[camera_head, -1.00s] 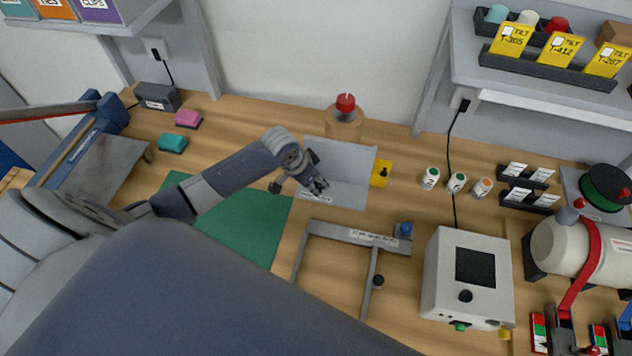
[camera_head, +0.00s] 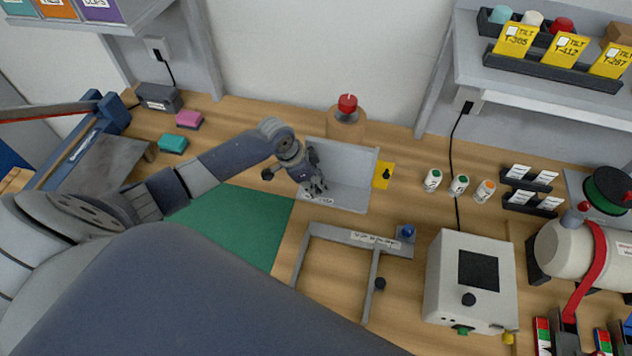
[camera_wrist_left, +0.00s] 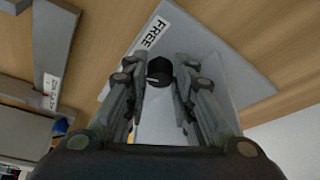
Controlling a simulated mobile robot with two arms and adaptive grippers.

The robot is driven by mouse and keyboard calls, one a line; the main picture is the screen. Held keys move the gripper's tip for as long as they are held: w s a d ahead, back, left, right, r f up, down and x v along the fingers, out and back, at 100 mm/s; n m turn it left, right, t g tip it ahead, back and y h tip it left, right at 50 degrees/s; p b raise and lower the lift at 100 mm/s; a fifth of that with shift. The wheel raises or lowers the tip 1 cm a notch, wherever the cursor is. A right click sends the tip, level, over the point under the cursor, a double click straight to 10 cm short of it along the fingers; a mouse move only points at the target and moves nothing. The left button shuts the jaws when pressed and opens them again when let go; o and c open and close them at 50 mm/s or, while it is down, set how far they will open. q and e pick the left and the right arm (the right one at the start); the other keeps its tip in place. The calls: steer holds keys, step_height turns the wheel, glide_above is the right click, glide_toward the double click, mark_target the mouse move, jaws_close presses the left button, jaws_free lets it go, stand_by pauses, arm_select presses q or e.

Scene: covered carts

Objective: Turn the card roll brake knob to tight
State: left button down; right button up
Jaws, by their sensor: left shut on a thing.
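A grey, open angled holder (camera_head: 350,165) stands on the bench, with a brown roll with a red top (camera_head: 346,118) behind it. A dark round knob (camera_wrist_left: 159,70) shows in the left wrist view, beside a white label reading "FREE" (camera_wrist_left: 150,34). My left gripper (camera_head: 316,189) is at the holder's front left edge, pointing down. In the left wrist view its fingers (camera_wrist_left: 160,85) are on both sides of the knob, shut on it. In the head view the gripper hides the knob, and its pointer direction cannot be told. My right gripper is not in view.
A yellow plate with a black knob (camera_head: 384,175) stands at the holder's right. A grey frame with a blue knob (camera_head: 345,238) lies in front. A green mat (camera_head: 235,225) is at the left. Several small bottles and a white box (camera_head: 450,280) are farther right.

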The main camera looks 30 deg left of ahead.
arm_select(q)
steer(key=c, duration=1.3)
jaws_free()
steer(key=shift+c, duration=0.2)
steer(key=shift+s+a+r, duration=0.1)
steer(key=shift+a+r, duration=0.1)
steer(key=shift+r, duration=0.35)
steer(key=v, duration=0.6)
steer(key=shift+s+r, duration=0.2)
steer(key=shift+r, duration=0.15)
